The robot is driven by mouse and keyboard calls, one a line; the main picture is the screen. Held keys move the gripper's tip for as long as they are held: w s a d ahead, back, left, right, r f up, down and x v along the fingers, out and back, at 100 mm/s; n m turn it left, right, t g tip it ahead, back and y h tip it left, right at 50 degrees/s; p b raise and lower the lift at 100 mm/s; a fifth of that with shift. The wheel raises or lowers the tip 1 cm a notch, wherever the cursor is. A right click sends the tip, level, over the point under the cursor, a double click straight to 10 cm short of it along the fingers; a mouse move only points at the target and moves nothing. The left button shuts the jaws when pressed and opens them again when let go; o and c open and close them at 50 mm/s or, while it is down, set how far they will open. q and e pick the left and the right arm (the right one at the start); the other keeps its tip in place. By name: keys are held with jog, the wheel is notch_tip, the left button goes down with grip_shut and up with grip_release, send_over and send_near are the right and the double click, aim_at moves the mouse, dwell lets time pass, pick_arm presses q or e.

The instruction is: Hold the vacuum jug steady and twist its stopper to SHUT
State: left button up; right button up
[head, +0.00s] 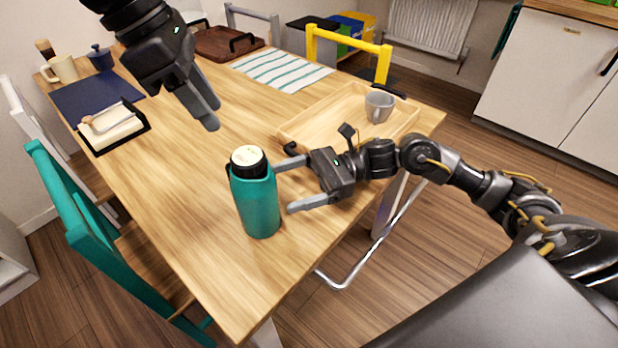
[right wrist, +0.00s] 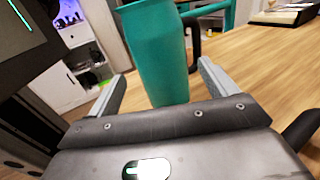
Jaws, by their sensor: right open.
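The teal vacuum jug (head: 258,208) stands upright near the table's front corner. Its stopper (head: 248,156) has a cream top set in a black collar; any marking is too small to read. My right gripper (head: 285,186) is open at the jug's right side, its fingers pointing at the body. In the right wrist view the jug (right wrist: 158,55) shows between the two spread fingertips (right wrist: 163,72); contact cannot be told. The jug's top is out of that view. My left gripper (head: 211,112) hangs above the table, up and left of the jug, pointing down; its fingers overlap in view.
A wooden tray (head: 299,128) with a grey mug (head: 379,107) lies behind my right gripper. A holder (head: 112,130) with a wooden-handled tool, a navy mat (head: 83,95) and a striped cloth (head: 275,69) lie further back. A teal chair (head: 88,235) stands at the left edge.

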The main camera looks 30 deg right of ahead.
aim_at(257, 195)
jog(key=a, duration=0.7)
jog(key=shift+w, duration=0.3)
